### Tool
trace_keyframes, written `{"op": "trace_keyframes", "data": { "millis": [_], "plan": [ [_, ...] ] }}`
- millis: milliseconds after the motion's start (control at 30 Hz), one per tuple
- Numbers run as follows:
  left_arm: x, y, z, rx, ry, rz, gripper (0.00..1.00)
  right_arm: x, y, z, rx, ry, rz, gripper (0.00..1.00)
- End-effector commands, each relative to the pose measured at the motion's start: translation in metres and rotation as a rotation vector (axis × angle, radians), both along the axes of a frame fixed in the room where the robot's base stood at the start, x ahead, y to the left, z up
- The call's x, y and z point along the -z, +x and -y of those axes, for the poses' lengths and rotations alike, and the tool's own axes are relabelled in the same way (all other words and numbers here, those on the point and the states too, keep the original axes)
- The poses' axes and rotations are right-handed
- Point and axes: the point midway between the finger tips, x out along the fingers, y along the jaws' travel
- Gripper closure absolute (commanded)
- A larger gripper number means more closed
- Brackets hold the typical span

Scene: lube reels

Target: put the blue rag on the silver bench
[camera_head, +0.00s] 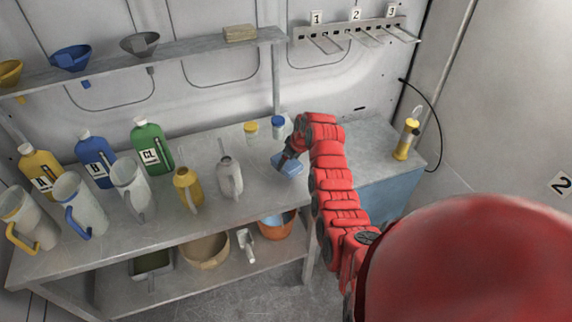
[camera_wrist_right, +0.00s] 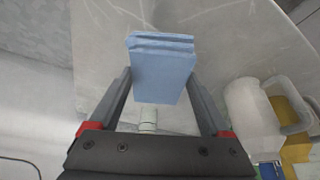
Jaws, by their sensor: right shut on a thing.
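The blue rag (camera_head: 287,166) is a folded pale blue block. In the wrist view the blue rag (camera_wrist_right: 162,72) sits between the two dark fingers of my right gripper (camera_wrist_right: 161,88), which is shut on it. In the head view my right gripper (camera_head: 291,154) is over the right part of the silver bench (camera_head: 255,200), with the rag at or just above its top. I cannot tell whether the rag touches the bench. My left gripper is not in view.
A yellow can (camera_head: 185,188) and a grey can (camera_head: 230,178) stand left of the rag. A yellow-lidded jar (camera_head: 251,132) and a blue-lidded jar (camera_head: 278,127) stand behind it. A blue cabinet (camera_head: 385,195) adjoins at right, with a yellow bottle (camera_head: 405,143) on top.

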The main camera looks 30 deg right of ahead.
Motion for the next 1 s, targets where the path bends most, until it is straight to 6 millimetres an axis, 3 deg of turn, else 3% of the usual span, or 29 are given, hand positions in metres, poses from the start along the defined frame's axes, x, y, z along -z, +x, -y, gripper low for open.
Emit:
{"op": "trace_keyframes", "data": {
  "millis": [333, 700, 733, 800, 1000],
  "plan": [
    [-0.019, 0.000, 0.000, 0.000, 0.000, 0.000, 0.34, 0.036, -0.001, -0.001, -0.002, 0.002, -0.005, 0.73],
    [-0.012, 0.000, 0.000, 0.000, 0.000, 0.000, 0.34, 0.042, -0.001, -0.001, -0.001, 0.000, -0.001, 0.73],
    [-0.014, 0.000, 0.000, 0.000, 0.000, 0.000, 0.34, 0.040, -0.001, -0.001, -0.001, 0.000, -0.001, 0.13],
    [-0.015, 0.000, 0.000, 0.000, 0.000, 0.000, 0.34, 0.040, -0.001, -0.001, -0.001, 0.000, -0.001, 0.01],
    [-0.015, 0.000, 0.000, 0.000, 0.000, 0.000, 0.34, 0.040, 0.000, -0.001, -0.001, 0.000, -0.001, 0.00]
  ]
}}
